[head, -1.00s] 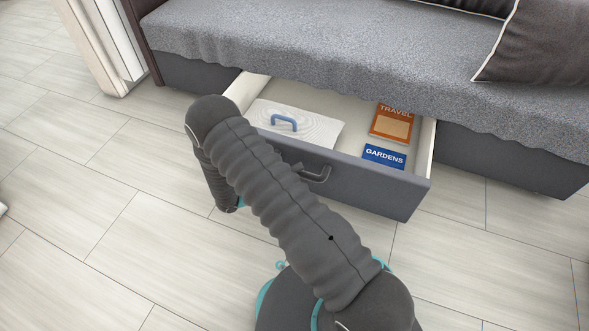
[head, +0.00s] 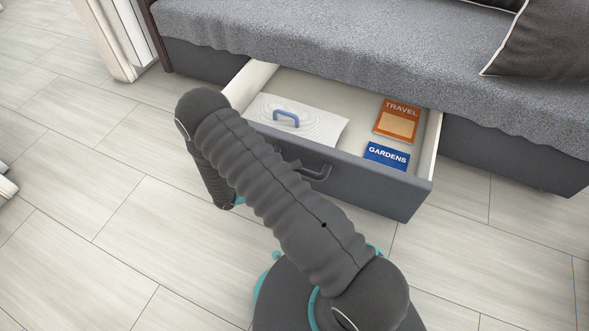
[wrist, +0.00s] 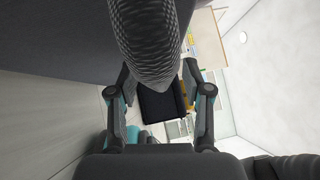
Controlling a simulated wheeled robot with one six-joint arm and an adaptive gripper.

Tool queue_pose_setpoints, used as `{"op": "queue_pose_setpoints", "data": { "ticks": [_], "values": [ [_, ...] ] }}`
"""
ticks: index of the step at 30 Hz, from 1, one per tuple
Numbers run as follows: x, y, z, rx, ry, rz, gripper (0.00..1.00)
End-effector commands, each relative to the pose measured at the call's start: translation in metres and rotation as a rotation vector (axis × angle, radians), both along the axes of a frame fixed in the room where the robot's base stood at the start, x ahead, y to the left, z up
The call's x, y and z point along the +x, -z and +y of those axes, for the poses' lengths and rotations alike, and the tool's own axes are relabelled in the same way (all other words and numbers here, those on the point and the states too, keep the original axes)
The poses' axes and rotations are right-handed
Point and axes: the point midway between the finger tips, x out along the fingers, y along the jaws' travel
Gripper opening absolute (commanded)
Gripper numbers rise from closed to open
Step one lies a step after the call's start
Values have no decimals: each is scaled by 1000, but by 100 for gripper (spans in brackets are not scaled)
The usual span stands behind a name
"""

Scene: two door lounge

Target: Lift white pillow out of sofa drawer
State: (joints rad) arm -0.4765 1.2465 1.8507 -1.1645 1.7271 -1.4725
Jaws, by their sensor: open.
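The white pillow (head: 325,132) lies flat in the open sofa drawer (head: 345,183), at its left side. It has a swirled surface and a blue handle (head: 286,118) standing up on top. My arm crosses in front of the drawer's left front corner in the head view. My gripper (wrist: 160,85) shows in the wrist view with its two fingers apart, away from the pillow. A large dark ribbed shape fills the space beyond the fingers there. The pillow does not show in the wrist view. The gripper is mostly hidden behind my arm in the head view.
An orange TRAVEL book (head: 398,120) and a blue GARDENS book (head: 386,156) lie at the drawer's right. The grey sofa seat (head: 330,45) overhangs the drawer's back. A dark cushion (head: 540,45) sits on the sofa. The tiled floor is clear at the front left.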

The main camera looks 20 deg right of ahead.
Motion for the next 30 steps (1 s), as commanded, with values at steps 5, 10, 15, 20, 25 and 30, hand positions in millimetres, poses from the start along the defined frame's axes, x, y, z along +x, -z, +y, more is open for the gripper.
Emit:
{"op": "queue_pose_setpoints", "data": {
  "ticks": [5, 10, 15, 20, 25, 30],
  "values": [
    [-1, 4, 24, 0, -7, 0, 50],
    [-3, 8, 59, 1, -7, -1, 50],
    [-6, 13, 89, 0, -5, 0, 50],
    [-7, 15, 108, 0, -3, -1, 50],
    [-8, 17, 116, 0, -2, 1, 50],
    [-8, 17, 117, 0, -1, 1, 50]
  ]
}}
